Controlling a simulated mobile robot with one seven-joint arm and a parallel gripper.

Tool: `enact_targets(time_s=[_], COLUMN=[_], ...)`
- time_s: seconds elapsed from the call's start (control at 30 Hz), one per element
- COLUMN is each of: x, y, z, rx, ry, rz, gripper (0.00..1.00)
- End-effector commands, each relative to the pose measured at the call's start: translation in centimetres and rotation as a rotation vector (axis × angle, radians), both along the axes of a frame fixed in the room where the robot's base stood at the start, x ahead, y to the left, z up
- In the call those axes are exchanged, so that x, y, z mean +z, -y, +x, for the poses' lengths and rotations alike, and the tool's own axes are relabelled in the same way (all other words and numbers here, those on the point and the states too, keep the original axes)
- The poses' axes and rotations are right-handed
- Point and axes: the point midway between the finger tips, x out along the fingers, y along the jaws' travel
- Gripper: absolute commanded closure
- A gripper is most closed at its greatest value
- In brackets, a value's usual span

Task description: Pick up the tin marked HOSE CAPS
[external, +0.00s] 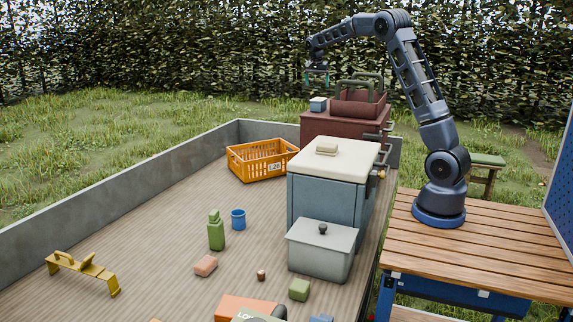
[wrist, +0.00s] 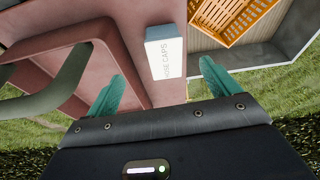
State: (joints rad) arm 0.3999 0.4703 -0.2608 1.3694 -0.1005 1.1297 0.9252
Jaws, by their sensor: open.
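The tin marked HOSE CAPS (wrist: 165,52) is a small box with a pale lettered face and a blue-grey side. It stands on the dark red cabinet (external: 345,129); in the external view it is the small blue tin (external: 318,104) at the cabinet's left end. My gripper (wrist: 160,82) has its two teal fingers spread apart, with nothing between the tips. In the wrist view the tin lies just beyond the fingertips, between their lines. In the external view my gripper (external: 317,78) hangs above the tin, apart from it.
A red tool carrier (external: 358,103) with raised green-grey handles stands right beside the tin. An orange crate (external: 262,160) sits on the trailer bed nearby. A blue-grey cooler with a cream lid (external: 335,156) stands in front of the cabinet. The air left of the tin is clear.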

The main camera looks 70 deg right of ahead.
Motion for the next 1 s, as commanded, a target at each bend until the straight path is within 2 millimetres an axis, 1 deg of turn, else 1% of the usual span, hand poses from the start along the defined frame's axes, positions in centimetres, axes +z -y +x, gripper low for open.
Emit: enact_targets(time_s=[0.03, 0.1, 0.2, 0.37, 0.47, 0.7, 1.0], x=[-0.8, -1.5, -2.1, -2.8, -3.7, -6.8, -8.9], y=[1.3, 2.6, 3.7, 4.4, 4.7, 5.6, 6.1], z=[0.4, 0.7, 1.0, 1.1, 1.1, 1.0, 1.0], rx=[-0.026, -0.057, -0.083, -0.096, -0.096, -0.095, -0.095], ry=[-0.006, -0.009, -0.013, -0.014, -0.014, -0.014, -0.015], rz=[-0.006, -0.012, -0.018, -0.021, -0.021, -0.020, -0.020], gripper=[0.12, 0.12, 0.12, 0.12, 0.12, 0.12, 0.12])
